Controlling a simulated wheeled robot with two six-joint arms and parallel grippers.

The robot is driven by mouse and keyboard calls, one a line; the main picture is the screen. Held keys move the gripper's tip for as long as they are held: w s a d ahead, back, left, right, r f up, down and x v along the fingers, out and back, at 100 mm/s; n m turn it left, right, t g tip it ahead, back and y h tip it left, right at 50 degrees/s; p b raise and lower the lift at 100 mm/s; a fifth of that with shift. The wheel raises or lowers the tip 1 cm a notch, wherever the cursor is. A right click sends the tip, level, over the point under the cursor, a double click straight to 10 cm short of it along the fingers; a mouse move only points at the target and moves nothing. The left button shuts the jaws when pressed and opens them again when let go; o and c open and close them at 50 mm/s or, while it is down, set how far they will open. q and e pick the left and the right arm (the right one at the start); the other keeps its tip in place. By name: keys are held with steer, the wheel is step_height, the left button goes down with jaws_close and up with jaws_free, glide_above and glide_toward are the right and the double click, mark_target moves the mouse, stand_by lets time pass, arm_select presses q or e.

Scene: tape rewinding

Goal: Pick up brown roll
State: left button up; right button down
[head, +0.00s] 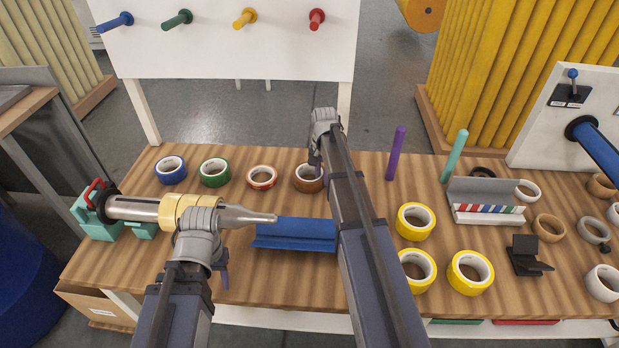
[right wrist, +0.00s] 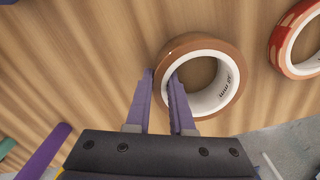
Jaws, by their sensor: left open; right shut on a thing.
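The brown roll (head: 299,184) is at the back of the wooden table, partly hidden by my right arm in the head view. In the right wrist view the brown roll (right wrist: 234,79) shows its white core. My right gripper (right wrist: 163,76) is shut on its wall, with one purple finger outside the ring and the other inside the hole. The roll appears to lie flat on the table. My left gripper (head: 222,276) is open at the front left, and its fingertips are mostly hidden by its own wrist.
A red-brown roll (head: 262,177), green roll (head: 215,172) and blue roll (head: 171,170) stand left of it. A blue holder (head: 296,235) lies in front. Yellow rolls (head: 416,221) and a purple rod (head: 396,153) are at right. A metal rewinder (head: 150,208) is at left.

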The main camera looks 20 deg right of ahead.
arm_select(q)
steer(key=shift+r, duration=0.1)
stand_by(0.3)
arm_select(e)
step_height(320, 180, up, 10)
steer(key=p, duration=1)
arm_select(q)
step_height(320, 180, up, 10)
